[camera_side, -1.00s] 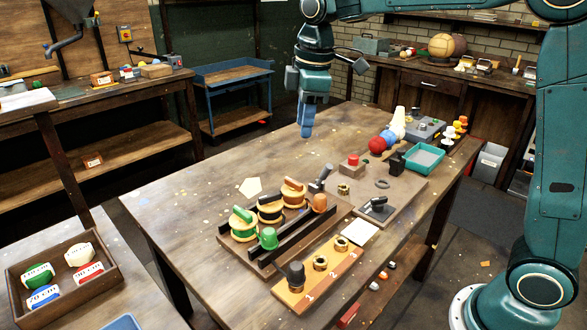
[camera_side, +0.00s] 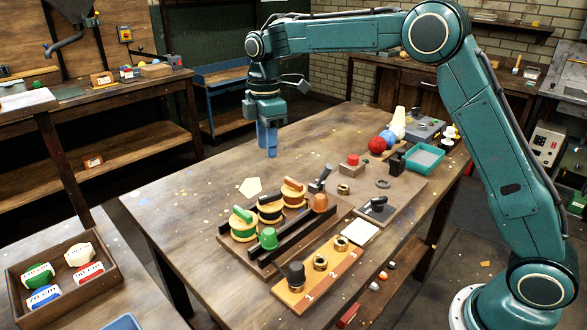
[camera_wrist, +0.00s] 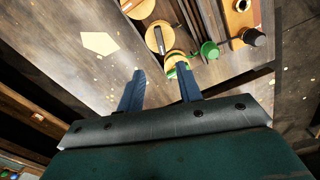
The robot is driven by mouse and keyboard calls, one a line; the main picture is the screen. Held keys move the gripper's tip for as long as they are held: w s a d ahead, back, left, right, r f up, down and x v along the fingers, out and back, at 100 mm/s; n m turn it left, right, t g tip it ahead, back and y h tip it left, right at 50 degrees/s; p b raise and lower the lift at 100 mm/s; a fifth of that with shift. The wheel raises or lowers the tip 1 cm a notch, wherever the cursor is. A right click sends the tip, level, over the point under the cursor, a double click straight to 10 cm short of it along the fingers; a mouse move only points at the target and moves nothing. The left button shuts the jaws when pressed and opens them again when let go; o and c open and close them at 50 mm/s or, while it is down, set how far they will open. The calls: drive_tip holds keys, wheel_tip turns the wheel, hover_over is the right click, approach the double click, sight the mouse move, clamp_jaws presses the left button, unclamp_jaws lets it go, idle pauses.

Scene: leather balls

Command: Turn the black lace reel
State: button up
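The black lace reel (camera_side: 270,208) is the middle of three yellow-rimmed reels in a dark rack on the table, with a bar handle on top. The green-handled reel (camera_side: 243,226) is to its left and the orange-handled reel (camera_side: 293,193) to its right. My gripper (camera_side: 267,152) is above the table, behind the rack and clear of the reels. In the wrist view my gripper (camera_wrist: 160,72) has its two blue fingers apart with nothing between them. The black lace reel (camera_wrist: 158,38) shows there beyond the fingertips.
A green knob (camera_side: 268,239) and an orange knob (camera_side: 320,203) stand in front of the reels. A numbered wooden board (camera_side: 318,275) with a black knob lies nearer. A pale pentagon (camera_side: 250,187) is flat on the table; the back left of the table is clear.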

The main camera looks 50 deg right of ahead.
sight(270, 195)
wheel_tip(270, 195, down, 14)
drive_tip(key=shift+r, duration=0.2)
idle(0.5)
drive_tip(key=shift+c, duration=0.2)
clamp_jaws()
